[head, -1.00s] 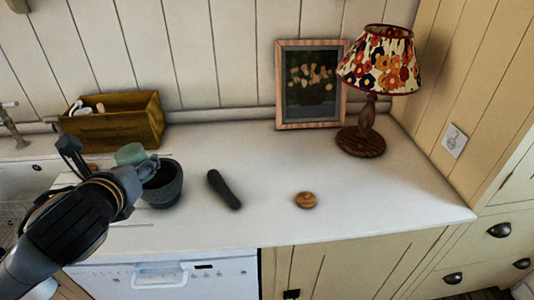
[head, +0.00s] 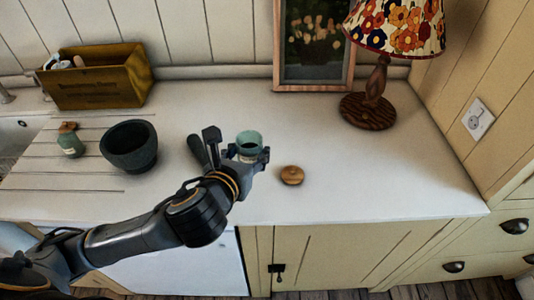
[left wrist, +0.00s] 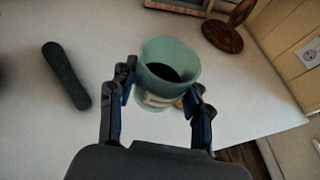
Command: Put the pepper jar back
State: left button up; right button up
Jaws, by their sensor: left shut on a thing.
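My left gripper (head: 248,158) is shut on an open green jar (head: 249,139), taken here as the pepper jar. The jar is roughly upright, without a lid, and dark inside; the left wrist view shows its open mouth between my fingers (left wrist: 160,105). A round wooden lid (head: 292,175) lies on the counter just right of the gripper; in the left wrist view the jar hides most of it. A second green jar (head: 70,143) with a wooden lid stands at the left, beside the dark mortar (head: 130,148). My right gripper is out of view.
A wooden box (head: 98,80), a picture frame (head: 314,87) and a lamp (head: 367,110) stand along the back. The counter's right side (head: 400,170) is clear.

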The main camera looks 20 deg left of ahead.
aim_at(250, 147)
pick_arm(q)
jog(key=shift+w+a+f+b, duration=0.15)
jog(key=shift+w+f+b, duration=0.35)
jog(key=shift+f+b, duration=0.25)
jog(key=shift+w+a+p, duration=0.25)
jog(key=shift+w+p, duration=0.45)
jog(key=shift+w, duration=0.35)
jog(key=w+f, duration=0.2)
jog(key=w, duration=0.1)
jog(key=w+f, duration=0.3)
jog(key=w+a+f, duration=0.1)
jog(key=w+f, duration=0.1)
jog(key=w, duration=0.1)
jog(key=shift+a+f, duration=0.1)
jog(key=shift+f, duration=0.1)
jog(key=shift+w+f, duration=0.15)
jog(key=shift+f, duration=1.6)
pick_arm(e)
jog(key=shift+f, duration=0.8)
pick_arm(q)
jog(key=shift+f, duration=0.15)
jog(key=o, duration=1.2)
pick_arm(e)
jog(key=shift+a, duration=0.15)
